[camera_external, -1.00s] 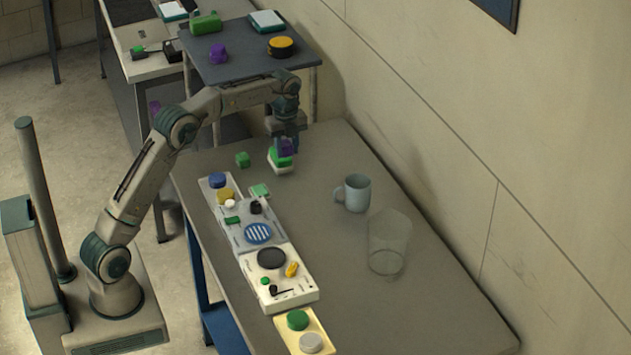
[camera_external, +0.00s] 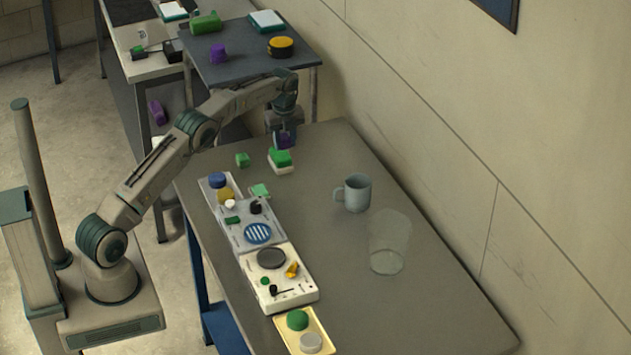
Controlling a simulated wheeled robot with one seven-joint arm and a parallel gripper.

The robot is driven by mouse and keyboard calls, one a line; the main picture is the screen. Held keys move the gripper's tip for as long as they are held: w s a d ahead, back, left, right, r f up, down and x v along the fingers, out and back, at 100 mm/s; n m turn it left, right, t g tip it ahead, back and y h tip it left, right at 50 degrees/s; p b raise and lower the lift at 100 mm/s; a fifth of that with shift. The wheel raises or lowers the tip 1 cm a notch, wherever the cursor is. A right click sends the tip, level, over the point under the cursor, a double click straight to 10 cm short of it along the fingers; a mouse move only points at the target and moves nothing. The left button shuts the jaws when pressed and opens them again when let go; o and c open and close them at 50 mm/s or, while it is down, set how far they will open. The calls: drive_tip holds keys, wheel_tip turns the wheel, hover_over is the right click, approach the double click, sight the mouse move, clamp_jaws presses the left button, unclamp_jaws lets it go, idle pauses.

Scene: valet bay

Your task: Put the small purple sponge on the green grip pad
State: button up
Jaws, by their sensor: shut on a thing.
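My gripper (camera_external: 284,144) is shut on the small purple sponge (camera_external: 284,140) near the far end of the long grey table. The jaws partly hide the sponge. A green-topped block with a white lower part (camera_external: 281,161) sits on the table just below it in the picture; the sponge looks close behind it, and I cannot tell whether it is clear of the table. A pale green flat piece (camera_external: 260,191), which looks like the green grip pad, lies beside the tray row, nearer the camera. A small green cube (camera_external: 242,159) lies to the left.
A row of trays (camera_external: 277,298) with knobs and small parts lines the table's left side. A blue-grey mug (camera_external: 353,193) and a clear glass (camera_external: 388,246) stand on the right. A dark table (camera_external: 240,66) stands behind. The grey table's right side (camera_external: 440,310) is clear.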

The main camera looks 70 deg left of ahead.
sight(285, 149)
drive_tip(key=shift+f+p, duration=0.45)
drive_tip(key=shift+f, duration=1.55)
drive_tip(key=shift+f, duration=0.15)
drive_tip(key=o, duration=0.9)
drive_tip(key=shift+o, duration=0.2)
